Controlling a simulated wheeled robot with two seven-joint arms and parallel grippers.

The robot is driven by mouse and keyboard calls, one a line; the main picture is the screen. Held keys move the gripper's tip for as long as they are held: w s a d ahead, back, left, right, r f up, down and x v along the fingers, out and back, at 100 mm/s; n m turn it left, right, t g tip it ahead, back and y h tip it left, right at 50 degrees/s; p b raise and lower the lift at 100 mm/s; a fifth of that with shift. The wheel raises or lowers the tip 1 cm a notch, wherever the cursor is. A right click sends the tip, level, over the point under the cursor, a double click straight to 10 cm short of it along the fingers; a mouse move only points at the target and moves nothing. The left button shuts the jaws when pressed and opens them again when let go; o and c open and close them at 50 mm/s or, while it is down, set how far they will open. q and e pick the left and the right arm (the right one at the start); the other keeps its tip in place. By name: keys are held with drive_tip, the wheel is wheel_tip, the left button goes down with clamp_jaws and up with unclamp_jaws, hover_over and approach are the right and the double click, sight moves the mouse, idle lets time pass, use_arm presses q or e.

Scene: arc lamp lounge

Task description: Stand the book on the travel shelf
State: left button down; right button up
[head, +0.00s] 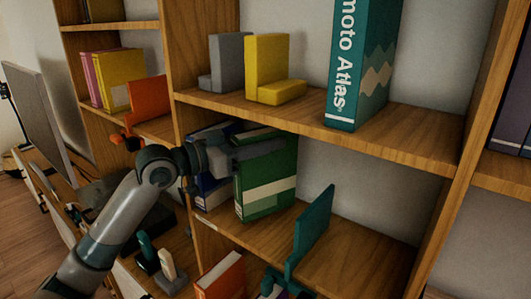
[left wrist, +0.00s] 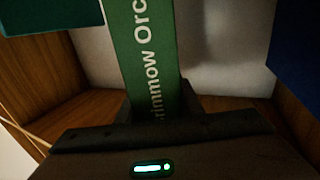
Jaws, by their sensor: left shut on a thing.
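A green book (head: 268,180) with a pale band stands upright at the left of the middle shelf (head: 345,250). My left gripper (head: 262,150) reaches in from the left and is shut on the book's upper part. In the left wrist view the green spine (left wrist: 150,50) with white lettering runs down between the fingers. A teal bookend (head: 313,228) stands further right on that shelf, with bare board beyond it. I cannot tell from any label which shelf is the travel shelf. My right gripper is not in view.
Blue books (head: 212,185) stand just left of the green one. The shelf above holds a grey bookend (head: 227,62), a yellow bookend (head: 266,70) and a large teal atlas (head: 362,65). An orange book (head: 220,278) and other items sit lower down.

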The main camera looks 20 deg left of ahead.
sight(266, 173)
use_arm(q)
wheel_tip(266, 173, down, 3)
drive_tip(key=shift+f+p, duration=0.1)
drive_tip(key=shift+p, duration=0.7)
drive_tip(key=c, duration=1.3)
unclamp_jaws()
drive_tip(key=shift+f, duration=0.1)
drive_tip(key=shift+o, duration=0.2)
